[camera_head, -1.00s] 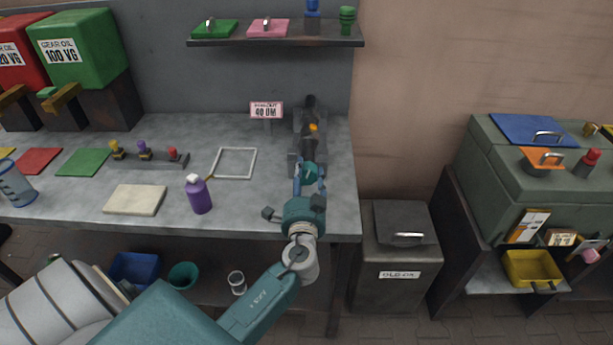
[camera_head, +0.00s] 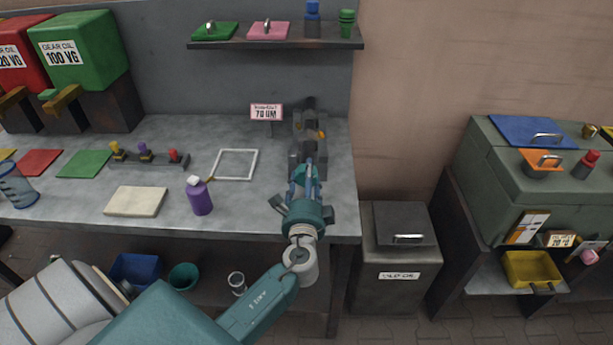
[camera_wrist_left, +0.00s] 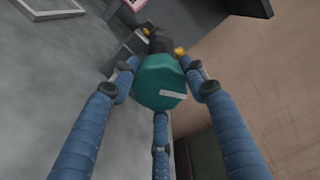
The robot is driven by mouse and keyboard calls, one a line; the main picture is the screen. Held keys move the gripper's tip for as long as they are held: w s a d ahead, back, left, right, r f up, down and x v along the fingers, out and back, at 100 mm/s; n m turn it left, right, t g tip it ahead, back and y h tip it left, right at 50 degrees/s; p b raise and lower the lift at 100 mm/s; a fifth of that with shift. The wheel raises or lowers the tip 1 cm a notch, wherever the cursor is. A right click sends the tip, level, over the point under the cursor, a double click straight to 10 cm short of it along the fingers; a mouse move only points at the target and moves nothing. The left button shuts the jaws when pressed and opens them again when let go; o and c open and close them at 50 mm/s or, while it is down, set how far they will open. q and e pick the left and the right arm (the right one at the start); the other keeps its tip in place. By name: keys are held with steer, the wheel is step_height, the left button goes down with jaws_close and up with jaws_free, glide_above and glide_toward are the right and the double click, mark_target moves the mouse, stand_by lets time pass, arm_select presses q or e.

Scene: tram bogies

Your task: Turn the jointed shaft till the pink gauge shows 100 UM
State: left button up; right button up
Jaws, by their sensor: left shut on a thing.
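The jointed shaft (camera_head: 309,128) is dark and lies in a grey stand at the right end of the bench, with a small orange mark on its side. The pink gauge (camera_head: 266,112) stands to its left and reads 70 UM. My left gripper (camera_head: 305,170) is shut on the near end of the shaft, a teal knob. In the left wrist view its blue fingers close around the teal knob (camera_wrist_left: 161,82), which has a pale mark on its face. Two orange spots show on the shaft beyond the knob. My right gripper is not in view.
A purple bottle (camera_head: 199,196), a white square frame (camera_head: 236,164) and a cream pad (camera_head: 136,201) are on the bench left of my arm. A shelf (camera_head: 275,43) hangs above. A grey bin (camera_head: 393,262) stands right of the bench.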

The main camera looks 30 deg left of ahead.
arm_select(q)
steer(key=shift+f, duration=0.1)
stand_by(0.4)
steer(key=o, duration=1.2)
steer(key=shift+c, duration=0.2)
steer(key=shift+s, duration=0.1)
steer(key=v, duration=1.2)
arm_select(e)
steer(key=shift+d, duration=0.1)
